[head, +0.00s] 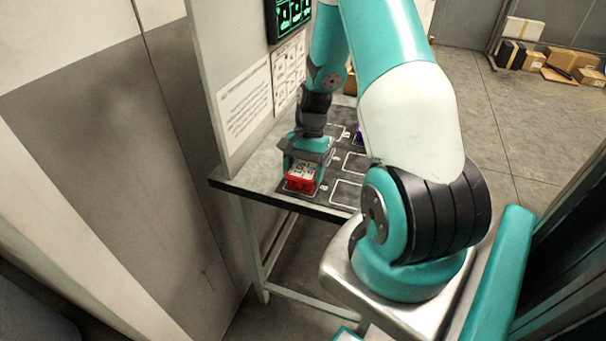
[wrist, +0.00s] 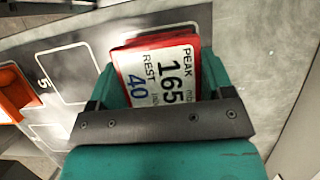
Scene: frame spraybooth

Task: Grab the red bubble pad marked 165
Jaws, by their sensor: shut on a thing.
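The red bubble pad (wrist: 168,77) has a white label reading PEAK 165 and REST 40 in the wrist view. In the head view the red pad (head: 300,183) is at the near left part of the table. My gripper (wrist: 160,88) is shut on this pad, with its teal fingers on either side of it. My gripper also shows in the head view (head: 306,165), pointing down over the table. Whether the pad touches the table cannot be told.
The table (head: 240,178) has a dark mat (head: 335,185) with white outlined squares. An orange item (wrist: 16,90) lies left in the wrist view, near a square marked 5. A purple item (head: 359,134) is partly hidden behind my arm. A wall with posted sheets (head: 245,103) stands close to my gripper's left.

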